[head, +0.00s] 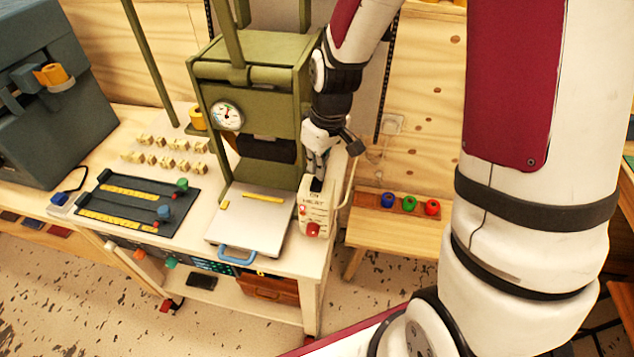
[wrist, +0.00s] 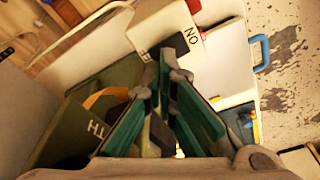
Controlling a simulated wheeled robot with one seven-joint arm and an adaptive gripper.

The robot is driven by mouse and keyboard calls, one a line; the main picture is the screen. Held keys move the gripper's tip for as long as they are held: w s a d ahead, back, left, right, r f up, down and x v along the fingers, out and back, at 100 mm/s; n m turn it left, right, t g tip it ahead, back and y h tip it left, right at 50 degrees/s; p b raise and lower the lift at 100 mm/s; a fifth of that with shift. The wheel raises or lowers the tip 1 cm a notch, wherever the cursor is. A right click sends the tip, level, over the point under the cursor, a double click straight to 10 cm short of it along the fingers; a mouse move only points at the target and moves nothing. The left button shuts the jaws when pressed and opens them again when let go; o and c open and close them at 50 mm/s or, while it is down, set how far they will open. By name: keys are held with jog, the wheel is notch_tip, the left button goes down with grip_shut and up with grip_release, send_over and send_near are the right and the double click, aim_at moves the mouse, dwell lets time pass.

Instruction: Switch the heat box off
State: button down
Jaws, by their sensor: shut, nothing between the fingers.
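The heat box (head: 316,207) is a cream box with "ON" and "HEAT" lettering at the front right corner of the bench. A red switch or knob (head: 313,229) sits low on its face, and a small red spot shows higher up. My gripper (head: 316,183) is shut and empty, pointing down at the top of the box; I cannot tell whether it touches. A red part (wrist: 193,6) shows at that view's top edge. The gripper hides part of the box's top.
The green press (head: 250,72) with a dial stands left of my arm. A white plate with a blue handle (head: 237,255) lies in front of it. A black slider panel (head: 137,203) is further left. A small wooden table (head: 395,236) with coloured knobs stands right.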

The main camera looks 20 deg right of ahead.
notch_tip(320, 180, up, 7)
jog(key=p, duration=0.3)
dwell(0.8)
jog(key=shift+f, duration=0.1)
dwell(0.3)
jog(key=s+r+m+t, duration=0.2)
jog(key=s+r, duration=0.7)
jog(key=r, duration=0.5)
jog(key=s+r+m+t, duration=0.2)
jog(key=s+r, duration=0.3)
jog(key=s, duration=0.7)
jog(key=shift+s+r+m+h, duration=0.25)
jog(key=shift+r+m+h, duration=0.15)
jog(key=shift+m, duration=0.2)
